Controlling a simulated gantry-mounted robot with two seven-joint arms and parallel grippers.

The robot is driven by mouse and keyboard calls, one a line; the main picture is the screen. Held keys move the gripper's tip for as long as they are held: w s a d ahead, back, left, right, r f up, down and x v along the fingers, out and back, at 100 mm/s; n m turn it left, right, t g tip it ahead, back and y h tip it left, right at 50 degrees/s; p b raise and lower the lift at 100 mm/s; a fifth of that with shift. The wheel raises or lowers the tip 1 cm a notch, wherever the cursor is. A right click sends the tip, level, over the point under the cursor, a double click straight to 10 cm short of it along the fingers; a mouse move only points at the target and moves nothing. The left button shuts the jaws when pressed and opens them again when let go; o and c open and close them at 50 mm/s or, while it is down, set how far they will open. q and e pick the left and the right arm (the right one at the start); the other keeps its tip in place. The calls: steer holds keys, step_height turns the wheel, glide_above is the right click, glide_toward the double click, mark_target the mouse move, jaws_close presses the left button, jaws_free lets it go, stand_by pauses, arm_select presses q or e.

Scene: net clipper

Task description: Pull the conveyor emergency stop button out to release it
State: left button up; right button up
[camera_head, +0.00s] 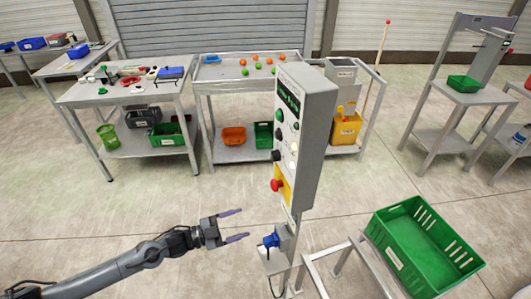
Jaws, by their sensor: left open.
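The red emergency stop button (277,186) sits on a yellow plate low on the front of the grey control box (310,125). The box stands upright on a post in the middle of the view. My left gripper (234,225) is open and empty, with its two purple fingers pointing right. It is to the left of the button and lower in the picture, apart from it. Whether the button is pressed in or out is too small to tell. My right gripper does not show.
A green crate (425,250) rests on a metal frame at right. Tables with tools, balls and bins stand behind. The floor left of the box is clear.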

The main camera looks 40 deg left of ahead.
arm_select(q)
steer(key=p, duration=0.4)
glide_toward(272, 186)
step_height(272, 186, down, 4)
steer(key=s+a, duration=0.1)
steer(key=s, duration=0.1)
step_height(272, 186, up, 4)
steer(key=m+p, duration=0.1)
steer(key=p, duration=0.3)
steer(key=shift+h, duration=0.3)
steer(key=x, duration=0.9)
steer(key=shift+w+a+b, duration=0.15)
steer(key=shift+w+b, duration=0.05)
steer(key=shift+b, duration=0.1)
steer(key=shift+x, duration=1)
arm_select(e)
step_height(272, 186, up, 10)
arm_select(q)
steer(key=shift+f, duration=0.15)
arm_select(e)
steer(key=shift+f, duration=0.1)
arm_select(q)
steer(key=shift+c, duration=0.4)
